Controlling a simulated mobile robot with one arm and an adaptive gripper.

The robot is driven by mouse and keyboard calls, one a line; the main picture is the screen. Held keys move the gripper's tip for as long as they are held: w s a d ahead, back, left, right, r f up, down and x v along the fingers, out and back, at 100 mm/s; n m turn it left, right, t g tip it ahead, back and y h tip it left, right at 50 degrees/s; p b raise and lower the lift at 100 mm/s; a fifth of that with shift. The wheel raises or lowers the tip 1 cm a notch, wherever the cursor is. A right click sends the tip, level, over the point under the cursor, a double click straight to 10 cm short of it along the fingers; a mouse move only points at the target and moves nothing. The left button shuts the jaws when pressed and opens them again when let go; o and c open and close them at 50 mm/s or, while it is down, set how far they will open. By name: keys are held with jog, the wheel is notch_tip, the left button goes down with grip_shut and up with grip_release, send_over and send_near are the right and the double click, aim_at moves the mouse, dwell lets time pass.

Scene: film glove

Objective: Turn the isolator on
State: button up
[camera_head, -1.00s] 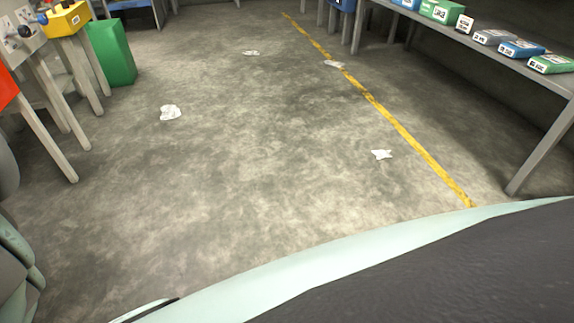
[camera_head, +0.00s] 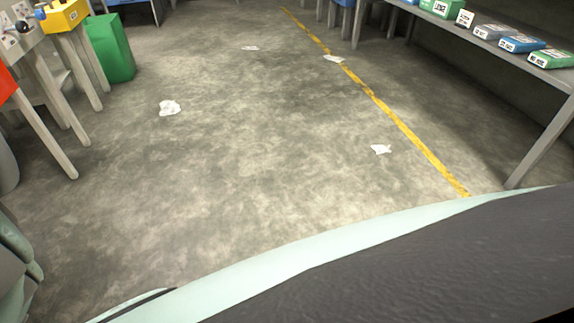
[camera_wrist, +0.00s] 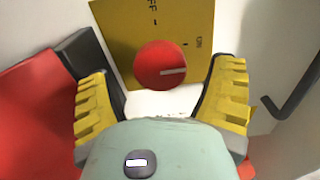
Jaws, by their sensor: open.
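The isolator is a round red knob (camera_wrist: 160,65) on a yellow plate (camera_wrist: 185,20), seen in the wrist view. The plate carries dark lettering reading "FF" at the top and "ON" or similar on the right. A pale mark on the knob points to the right, towards the right-hand lettering. My gripper (camera_wrist: 165,85) is open, with one yellow-padded finger on the left of the knob and one on the right. The knob lies between or just beyond the fingertips; I cannot tell its exact depth. The head view does not show the knob or my gripper.
A red panel (camera_wrist: 40,115) is left of my gripper, and a dark bent handle (camera_wrist: 290,95) is at the right. In the head view, a bench with boxes (camera_head: 555,75) is at right and a green bin (camera_head: 110,48) at left. White scraps (camera_head: 170,108) lie on the open floor.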

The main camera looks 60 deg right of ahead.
jog(key=shift+v, duration=1.55)
jog(key=shift+s+d+f, duration=0.1)
jog(key=shift+s+d, duration=0.15)
jog(key=shift+d, duration=0.4)
jog(key=v, duration=0.6)
jog(key=shift+a, duration=0.1)
jog(key=shift+s, duration=0.1)
jog(key=shift+r, duration=0.25)
